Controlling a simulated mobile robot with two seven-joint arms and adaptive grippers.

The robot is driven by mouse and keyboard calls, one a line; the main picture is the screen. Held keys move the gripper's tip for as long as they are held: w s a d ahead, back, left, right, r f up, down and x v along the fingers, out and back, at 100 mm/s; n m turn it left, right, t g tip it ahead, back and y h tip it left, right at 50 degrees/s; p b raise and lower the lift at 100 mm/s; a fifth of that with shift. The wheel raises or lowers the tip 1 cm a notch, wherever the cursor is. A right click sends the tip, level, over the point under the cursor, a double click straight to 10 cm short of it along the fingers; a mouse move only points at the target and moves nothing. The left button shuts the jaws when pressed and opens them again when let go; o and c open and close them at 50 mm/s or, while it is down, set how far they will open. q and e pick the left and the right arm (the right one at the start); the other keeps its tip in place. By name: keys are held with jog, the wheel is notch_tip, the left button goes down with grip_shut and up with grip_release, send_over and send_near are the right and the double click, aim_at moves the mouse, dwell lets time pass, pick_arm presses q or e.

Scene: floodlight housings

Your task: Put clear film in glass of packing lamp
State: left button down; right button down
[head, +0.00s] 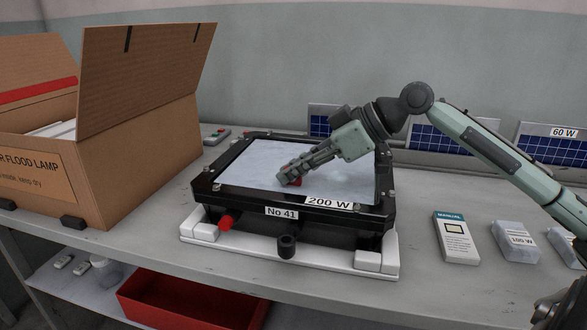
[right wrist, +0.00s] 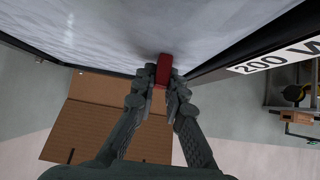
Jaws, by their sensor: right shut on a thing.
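The black floodlight (head: 245,197), labelled 200 W and No 41, lies face up on a white packing base (head: 300,256). A pale, cloudy sheet-like surface (head: 262,162) fills its front frame; I cannot tell film from glass there. My right gripper (head: 291,176) reaches down over the lamp face, shut on a small red piece (right wrist: 164,70) at that surface. In the head view the red piece (head: 292,182) is partly hidden by the fingers; whether it is joined to the film is unclear. My left gripper is not in view.
An open cardboard flood lamp box (head: 150,165) stands left of the lamp. Small boxes, one white and teal (head: 456,238) and one marked 100 W (head: 514,242), lie to the right. Solar panels (head: 440,138) line the back. A red bin (head: 185,302) sits below the bench.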

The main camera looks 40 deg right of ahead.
jog(key=c, duration=1.6)
grip_release()
jog(key=shift+r, duration=0.1)
jog(key=v, duration=1.2)
